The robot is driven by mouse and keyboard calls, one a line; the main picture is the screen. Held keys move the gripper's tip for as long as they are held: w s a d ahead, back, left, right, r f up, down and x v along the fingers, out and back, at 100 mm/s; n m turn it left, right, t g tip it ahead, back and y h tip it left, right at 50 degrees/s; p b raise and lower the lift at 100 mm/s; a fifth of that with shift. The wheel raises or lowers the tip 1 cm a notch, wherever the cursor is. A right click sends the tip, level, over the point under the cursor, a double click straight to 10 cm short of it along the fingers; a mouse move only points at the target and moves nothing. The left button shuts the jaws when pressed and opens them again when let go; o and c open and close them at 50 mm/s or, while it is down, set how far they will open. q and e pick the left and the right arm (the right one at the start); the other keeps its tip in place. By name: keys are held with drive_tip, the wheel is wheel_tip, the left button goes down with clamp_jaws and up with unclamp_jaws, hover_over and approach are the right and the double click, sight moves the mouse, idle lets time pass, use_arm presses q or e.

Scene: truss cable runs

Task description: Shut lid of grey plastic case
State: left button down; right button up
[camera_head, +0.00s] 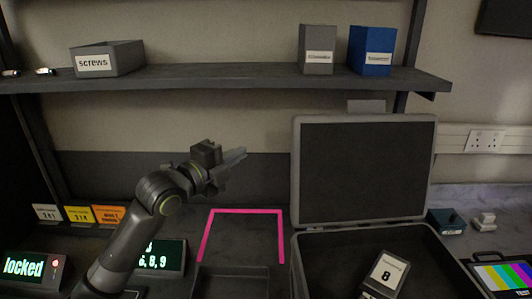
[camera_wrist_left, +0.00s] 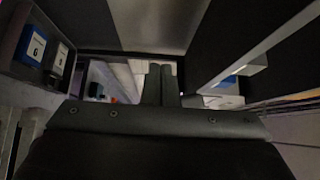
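The grey plastic case (camera_head: 300,262) stands open at the right of the bench in the head view. Its lid (camera_head: 365,172) is raised about upright, with a dark inner face and a light grey rim. My right gripper is not in view. The case's front is cut off.
A shelf (camera_head: 230,77) runs above the bench, with a screws bin (camera_head: 107,59), a grey box (camera_head: 317,50) and a blue box (camera_head: 371,51). A pink outline (camera_head: 246,211) marks the bench left of the case. A lit "locked" display (camera_head: 28,266) stands far left.

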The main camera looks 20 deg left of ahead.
sight(292, 164)
use_arm(q)
drive_tip(key=w+d+b, duration=0.2)
drive_tip(key=w+d, duration=0.3)
drive_tip(key=d, duration=0.7)
drive_tip(key=shift+d, duration=0.25)
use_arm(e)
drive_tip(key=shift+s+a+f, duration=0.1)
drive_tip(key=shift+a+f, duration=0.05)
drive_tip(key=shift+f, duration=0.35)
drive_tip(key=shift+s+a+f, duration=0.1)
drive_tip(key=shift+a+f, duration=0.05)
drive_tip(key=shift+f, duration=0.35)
use_arm(q)
drive_tip(key=shift+w+f, duration=0.1)
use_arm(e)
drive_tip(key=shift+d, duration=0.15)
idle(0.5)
use_arm(q)
drive_tip(key=shift+s+d, duration=0.3)
drive_tip(key=shift+s, duration=0.4)
drive_tip(key=shift+s+d, duration=0.25)
drive_tip(key=shift+s, duration=0.4)
drive_tip(key=shift+s+d, duration=0.3)
drive_tip(key=shift+s, duration=0.4)
drive_tip(key=shift+s+d, duration=0.35)
drive_tip(key=shift+s, duration=0.4)
drive_tip(key=shift+s+d, duration=0.3)
drive_tip(key=shift+s, duration=0.4)
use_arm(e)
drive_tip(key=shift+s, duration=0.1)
